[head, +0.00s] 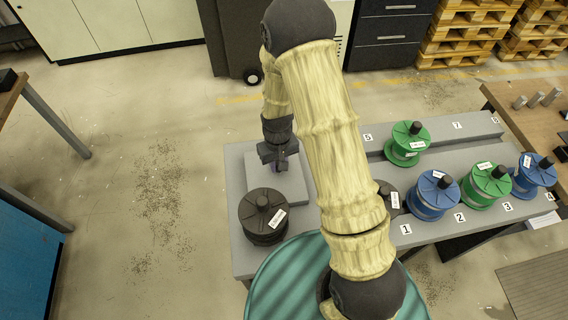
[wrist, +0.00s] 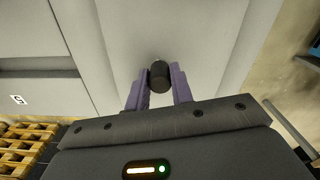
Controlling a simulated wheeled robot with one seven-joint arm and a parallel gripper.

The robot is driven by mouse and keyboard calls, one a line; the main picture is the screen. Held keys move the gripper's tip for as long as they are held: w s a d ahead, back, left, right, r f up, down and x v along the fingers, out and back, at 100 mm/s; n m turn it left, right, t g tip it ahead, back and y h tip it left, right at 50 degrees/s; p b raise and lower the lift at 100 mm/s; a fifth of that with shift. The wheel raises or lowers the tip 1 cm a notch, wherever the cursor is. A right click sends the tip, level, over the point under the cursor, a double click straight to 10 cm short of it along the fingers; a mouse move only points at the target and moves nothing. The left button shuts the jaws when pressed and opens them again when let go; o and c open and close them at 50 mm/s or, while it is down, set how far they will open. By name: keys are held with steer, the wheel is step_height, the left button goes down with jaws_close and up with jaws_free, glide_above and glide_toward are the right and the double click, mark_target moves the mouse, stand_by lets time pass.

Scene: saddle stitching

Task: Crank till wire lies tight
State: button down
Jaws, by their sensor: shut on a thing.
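My gripper (head: 277,158) is over a raised grey block (head: 285,188) on the grey bench. In the wrist view its two purple fingers (wrist: 159,88) are closed on the sides of a short black cylindrical knob (wrist: 159,74), which looks like a crank handle. The rest of the crank is hidden, and I cannot tell its angle. No wire can be made out in either view. A black spool (head: 263,216) with a white label stands on the bench just in front of the block.
Blue and green spools (head: 432,195) stand along numbered places on the right of the bench (head: 393,234). One green spool (head: 407,143) stands further back. My arm hides part of the bench middle and a dark spool there. Pallets (head: 470,32) and cabinets stand behind; the floor at left is clear.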

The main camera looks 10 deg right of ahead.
steer(key=m, duration=0.2)
steer(key=w+a+m, duration=0.2)
steer(key=m, duration=0.1)
steer(key=shift+r+m+p, duration=0.1)
steer(key=shift+m+p, duration=0.2)
steer(key=m, duration=0.1)
steer(key=w+m, duration=0.1)
steer(key=shift+a+m+p, duration=0.15)
steer(key=shift+m+p, duration=0.15)
steer(key=shift+m, duration=0.1)
steer(key=shift+w+a+m+p, duration=0.1)
steer(key=shift+w+m+p, duration=0.5)
steer(key=shift+m, duration=1)
steer(key=shift+w, duration=0.2)
steer(key=c, duration=1.2)
jaws_free()
steer(key=shift+s, duration=0.1)
step_height(320, 180, up, 17)
steer(key=b, duration=0.2)
steer(key=shift+r, duration=0.15)
